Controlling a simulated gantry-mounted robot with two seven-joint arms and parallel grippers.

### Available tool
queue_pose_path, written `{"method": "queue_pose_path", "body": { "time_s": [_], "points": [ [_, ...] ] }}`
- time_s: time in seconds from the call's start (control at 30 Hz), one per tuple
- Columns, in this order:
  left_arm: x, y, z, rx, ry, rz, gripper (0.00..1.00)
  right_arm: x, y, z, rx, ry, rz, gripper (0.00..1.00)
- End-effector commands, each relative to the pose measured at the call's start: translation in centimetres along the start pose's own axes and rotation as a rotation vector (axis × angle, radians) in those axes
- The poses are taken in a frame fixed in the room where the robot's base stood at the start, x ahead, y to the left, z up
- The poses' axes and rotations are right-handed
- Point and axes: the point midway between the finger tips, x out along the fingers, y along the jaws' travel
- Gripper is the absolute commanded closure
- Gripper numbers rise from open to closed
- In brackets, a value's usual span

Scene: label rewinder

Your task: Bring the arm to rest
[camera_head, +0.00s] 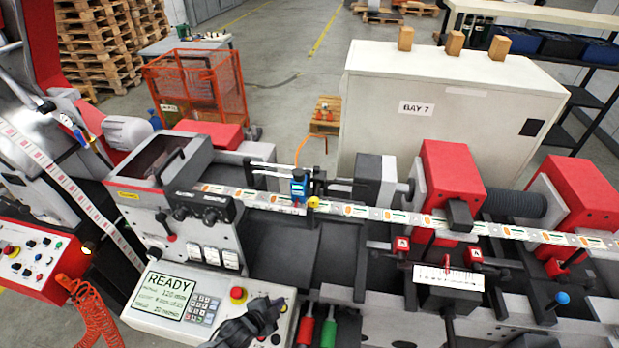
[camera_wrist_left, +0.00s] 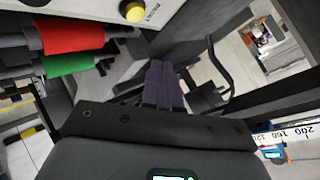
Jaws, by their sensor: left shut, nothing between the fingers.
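My left gripper (camera_head: 266,312) is at the bottom of the head view, over the lower right part of the control panel (camera_head: 178,301). The panel has a READY screen and a keypad. In the left wrist view the gripper's dark fingers (camera_wrist_left: 162,84) are together with nothing between them. The gripper hides part of the panel. A red handle (camera_wrist_left: 72,32) and a green handle (camera_wrist_left: 68,64) show at the left of the wrist view, apart from the fingers. I do not see my right gripper in either view.
The label strip (camera_head: 385,214) runs across the machine past a blue sensor (camera_head: 298,184). A white cabinet (camera_head: 440,110) is behind. A yellow button (camera_wrist_left: 133,11) is near the wrist camera's top edge.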

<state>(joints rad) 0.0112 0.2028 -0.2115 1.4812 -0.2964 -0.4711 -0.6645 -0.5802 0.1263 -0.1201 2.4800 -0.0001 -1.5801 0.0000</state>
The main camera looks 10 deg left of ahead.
Motion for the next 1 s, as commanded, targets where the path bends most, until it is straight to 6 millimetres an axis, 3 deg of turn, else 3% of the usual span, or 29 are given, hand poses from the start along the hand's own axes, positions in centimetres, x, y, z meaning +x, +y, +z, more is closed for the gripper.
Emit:
{"method": "queue_pose_path", "body": {
  "time_s": [0.13, 0.23, 0.37, 0.43, 0.57, 0.7, 0.8, 0.9, 1.0],
  "points": [
    [-0.6, 3.0, 1.1, -0.017, -0.019, 0.041, 1.00, -0.3, 0.0, -0.1, 0.000, 0.000, 0.000, 0.57],
    [-1.9, 6.5, 2.0, -0.042, -0.034, 0.083, 1.00, -0.7, 0.0, -0.2, 0.002, 0.000, -0.001, 0.57],
    [-5.9, 9.4, 0.9, -0.086, -0.041, 0.095, 1.00, -1.5, -0.1, -0.5, 0.004, 0.001, -0.003, 0.57],
    [-8.9, 10.0, 0.3, -0.142, -0.084, 0.105, 1.00, -1.9, -0.1, -0.7, 0.005, 0.001, -0.004, 0.57],
    [-15.1, 9.6, -0.7, -0.304, -0.206, 0.120, 1.00, -2.5, -0.1, -0.8, 0.007, 0.001, -0.006, 0.57],
    [-22.0, 7.7, -1.6, -0.531, -0.357, 0.120, 1.00, -2.8, -0.1, -1.0, 0.008, 0.001, -0.007, 0.57],
    [-26.0, 6.0, -2.3, -0.691, -0.448, 0.107, 1.00, -2.9, -0.1, -1.0, 0.009, 0.001, -0.007, 0.57],
    [-28.7, 5.0, -2.8, -0.817, -0.516, 0.097, 1.00, -2.8, -0.1, -0.9, 0.008, 0.001, -0.007, 0.57],
    [-30.2, 5.2, -2.7, -0.908, -0.584, 0.105, 1.00, -2.8, -0.1, -0.9, 0.008, 0.001, -0.007, 0.57]
  ]
}}
